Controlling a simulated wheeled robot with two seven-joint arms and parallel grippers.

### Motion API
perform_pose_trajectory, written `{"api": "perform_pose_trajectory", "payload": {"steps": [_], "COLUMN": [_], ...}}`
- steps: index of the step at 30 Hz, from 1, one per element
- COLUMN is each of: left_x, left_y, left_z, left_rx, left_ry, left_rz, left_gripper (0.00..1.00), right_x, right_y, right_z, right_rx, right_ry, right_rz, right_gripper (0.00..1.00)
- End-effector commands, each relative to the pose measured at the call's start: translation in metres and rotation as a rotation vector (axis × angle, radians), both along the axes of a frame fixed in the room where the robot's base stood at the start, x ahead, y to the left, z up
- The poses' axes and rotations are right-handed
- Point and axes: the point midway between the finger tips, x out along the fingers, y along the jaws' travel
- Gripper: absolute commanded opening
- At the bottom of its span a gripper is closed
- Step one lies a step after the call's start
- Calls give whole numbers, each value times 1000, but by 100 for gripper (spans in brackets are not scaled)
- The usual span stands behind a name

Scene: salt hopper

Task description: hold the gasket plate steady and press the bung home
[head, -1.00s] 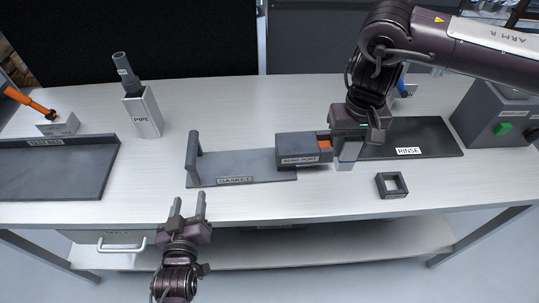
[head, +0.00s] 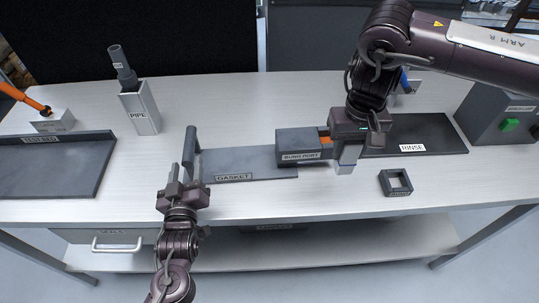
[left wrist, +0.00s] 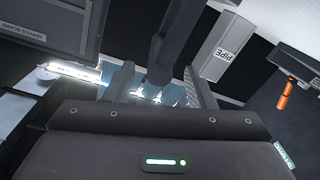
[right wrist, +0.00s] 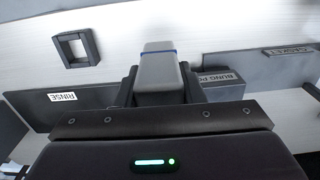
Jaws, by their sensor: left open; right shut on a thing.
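The grey gasket plate (head: 245,163) lies on the bench, with an upright dark handle (head: 190,143) at its left end. The bung port (head: 300,144) is a dark block at its right end, with orange showing at its right side. My left gripper (head: 183,174) is open at the near side of the handle. In the left wrist view the handle (left wrist: 176,45) shows between the spread fingers, with no clear grip on it. My right gripper (head: 349,150) is shut on the bung (right wrist: 160,75), a grey block with a blue band, just right of the port.
A square dark ring (head: 396,182) lies near the front right edge. The dark rinse mat (head: 425,132) is behind it. A pipe holder (head: 139,108) stands at back left, and a dark tray (head: 55,170) lies at far left. The bench front between the grippers is clear.

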Motion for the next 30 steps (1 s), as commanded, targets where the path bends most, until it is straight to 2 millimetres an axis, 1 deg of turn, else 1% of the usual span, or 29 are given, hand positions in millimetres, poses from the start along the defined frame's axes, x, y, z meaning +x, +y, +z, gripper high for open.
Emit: {"api": "perform_pose_trajectory", "payload": {"steps": [1,3,9,19,20,30], "left_x": [7,15,28,30,30,30], "left_y": [0,1,1,1,1,1], "left_z": [-2,-1,0,0,0,0], "left_rx": [0,0,-1,-1,-1,-1], "left_ry": [-3,-2,-1,1,1,1], "left_rz": [0,0,0,0,0,0], "left_gripper": [50,50,50,50,48,4], "right_x": [0,0,0,0,0,0], "right_y": [0,0,0,0,0,0], "right_z": [-5,-7,-11,-11,-11,-11], "right_rx": [0,0,0,0,0,0], "right_ry": [0,-1,-1,0,0,0], "right_rz": [0,0,0,0,0,0], "right_gripper": [7,7,7,7,7,7]}}
